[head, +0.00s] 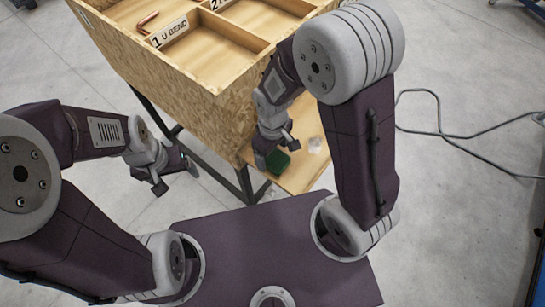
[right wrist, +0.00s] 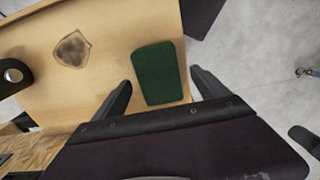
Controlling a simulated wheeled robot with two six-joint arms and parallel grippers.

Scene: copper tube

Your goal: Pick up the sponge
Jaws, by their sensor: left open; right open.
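The sponge (head: 277,161) is a small dark green block on a light wooden shelf (head: 302,177) below the big wooden box. In the right wrist view the green sponge (right wrist: 157,73) lies flat, ahead of and between the spread fingers. My right gripper (head: 275,150) is open and close to the sponge; in the right wrist view its two fingers (right wrist: 163,93) stand on either side, with nothing gripped. Whether a finger touches the sponge cannot be told. My left gripper (head: 173,174) is open and empty, away to the left over the floor.
The plywood box (head: 190,80) with compartments, one labelled U BEND, stands above the shelf; a copper bend (head: 147,22) lies in it. A cable (head: 450,135) lies on the floor at right.

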